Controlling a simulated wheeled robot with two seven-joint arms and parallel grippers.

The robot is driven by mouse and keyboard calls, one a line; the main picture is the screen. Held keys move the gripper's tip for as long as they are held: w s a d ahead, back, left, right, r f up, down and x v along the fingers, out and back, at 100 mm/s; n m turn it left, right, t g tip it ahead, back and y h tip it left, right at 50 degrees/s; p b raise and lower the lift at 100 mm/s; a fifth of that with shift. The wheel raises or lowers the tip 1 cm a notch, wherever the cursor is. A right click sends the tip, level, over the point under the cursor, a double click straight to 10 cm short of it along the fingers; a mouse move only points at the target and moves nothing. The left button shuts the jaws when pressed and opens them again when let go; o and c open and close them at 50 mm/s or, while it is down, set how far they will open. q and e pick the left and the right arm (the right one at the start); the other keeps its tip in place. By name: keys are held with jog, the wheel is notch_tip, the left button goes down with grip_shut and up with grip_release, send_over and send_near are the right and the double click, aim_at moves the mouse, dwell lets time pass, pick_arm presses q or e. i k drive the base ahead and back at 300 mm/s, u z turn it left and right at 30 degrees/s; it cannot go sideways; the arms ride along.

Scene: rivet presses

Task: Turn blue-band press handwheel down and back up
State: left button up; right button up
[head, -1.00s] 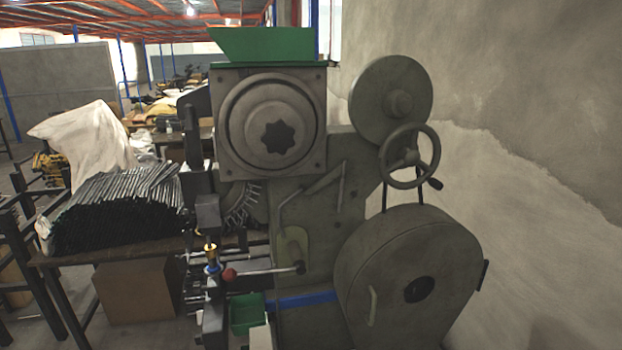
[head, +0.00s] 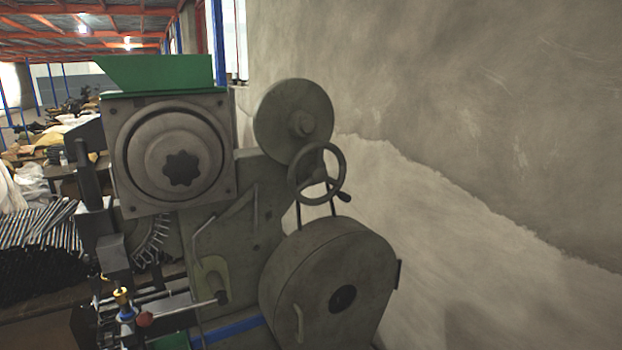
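The press (head: 235,215) is a grey-green machine in the middle left of the head view. A blue band (head: 232,329) runs low across its body near the bottom edge. The handwheel (head: 317,174) is a dark spoked ring on the upper right of the press, in front of a round pulley (head: 293,121). A small crank handle (head: 344,196) sticks out at the wheel's lower right. Neither of my grippers is in view, and nothing touches the handwheel.
A rough plaster wall (head: 470,150) fills the right side, behind the press. A green hopper (head: 155,72) tops the press. A large round guard (head: 335,270) stands below the handwheel. Bundled dark rods (head: 40,270) lie on a table at the left.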

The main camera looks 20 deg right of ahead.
aim_at(316, 172)
jog(key=z, duration=2.15)
jog(key=i, duration=1.05)
jog(key=u, duration=1.5)
